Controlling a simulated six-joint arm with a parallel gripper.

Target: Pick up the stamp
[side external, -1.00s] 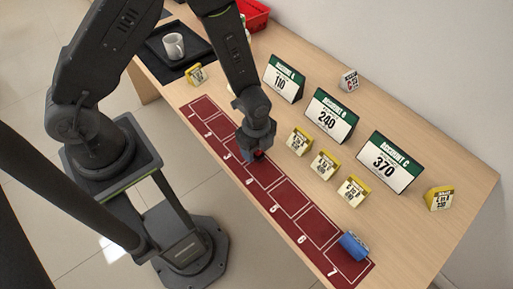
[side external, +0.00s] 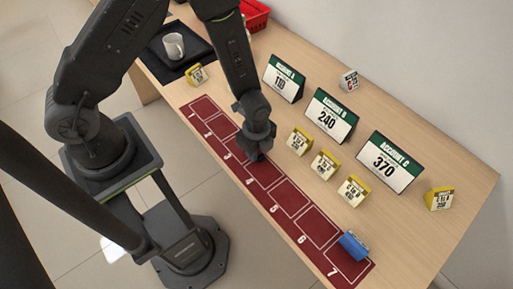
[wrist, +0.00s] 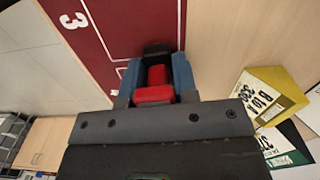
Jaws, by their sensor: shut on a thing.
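The stamp, a small red and black piece, shows in the wrist view (wrist: 154,93) between the two blue fingers of my gripper (wrist: 156,76). The fingers are closed against its sides. In the side external view my gripper (side external: 256,155) is low over the dark red numbered mat (side external: 287,197), around its middle squares. The stamp is hidden there by the gripper. I cannot tell whether its black end touches the mat.
A blue block (side external: 353,246) lies by square 7. Account signs A (side external: 284,79), B (side external: 331,116) and C (side external: 384,163) stand behind, with several yellow-topped tags such as this one (side external: 299,141) around them. A mug (side external: 173,46) sits on a dark tray (side external: 199,48). A red basket (side external: 255,14) is at the back.

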